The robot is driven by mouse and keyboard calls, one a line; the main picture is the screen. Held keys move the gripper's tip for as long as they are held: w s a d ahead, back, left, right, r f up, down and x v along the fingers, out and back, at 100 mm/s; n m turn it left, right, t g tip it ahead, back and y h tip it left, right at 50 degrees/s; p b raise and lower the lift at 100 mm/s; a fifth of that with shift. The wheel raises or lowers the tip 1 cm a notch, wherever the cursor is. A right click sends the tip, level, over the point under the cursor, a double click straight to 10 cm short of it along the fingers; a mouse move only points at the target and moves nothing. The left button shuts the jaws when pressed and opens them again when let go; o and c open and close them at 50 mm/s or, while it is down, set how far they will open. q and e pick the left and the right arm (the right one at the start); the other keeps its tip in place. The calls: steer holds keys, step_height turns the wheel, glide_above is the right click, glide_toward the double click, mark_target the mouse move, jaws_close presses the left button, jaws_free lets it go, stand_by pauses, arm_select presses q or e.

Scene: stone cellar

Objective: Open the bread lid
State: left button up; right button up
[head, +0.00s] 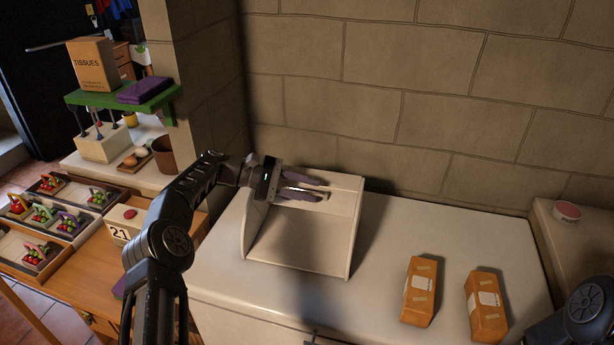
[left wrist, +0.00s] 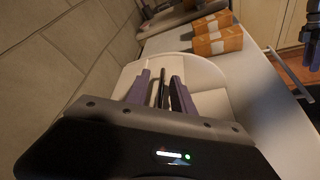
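The cream bread box (head: 348,235) stands on the white counter against the stone wall. Its front shows as a wide recess between two side walls, with a pale panel across the top that looks like the raised lid (head: 340,196). My left gripper (head: 322,190) reaches over the top from the left, its purple fingers apart. It also shows in the left wrist view (left wrist: 163,78), with thin dark bars between the fingers. I cannot tell whether the fingers touch the lid. My right arm shows at the lower right; a dark part at the left wrist view's edge may be its gripper (left wrist: 311,50).
Two orange packages (head: 420,291) (head: 486,306) lie right of the box on the counter. A small round tin (head: 567,210) sits on the ledge at far right. A green shelf (head: 125,101) with a tissues box (head: 94,65) stands left. The counter between box and packages is clear.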

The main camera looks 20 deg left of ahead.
arm_select(q)
step_height(320, 180, up, 7)
steer(key=shift+p, duration=0.8)
steer(key=shift+s+d+r, duration=0.1)
steer(key=shift+d+r, duration=0.05)
steer(key=shift+r, duration=1.1)
steer(key=shift+f, duration=0.1)
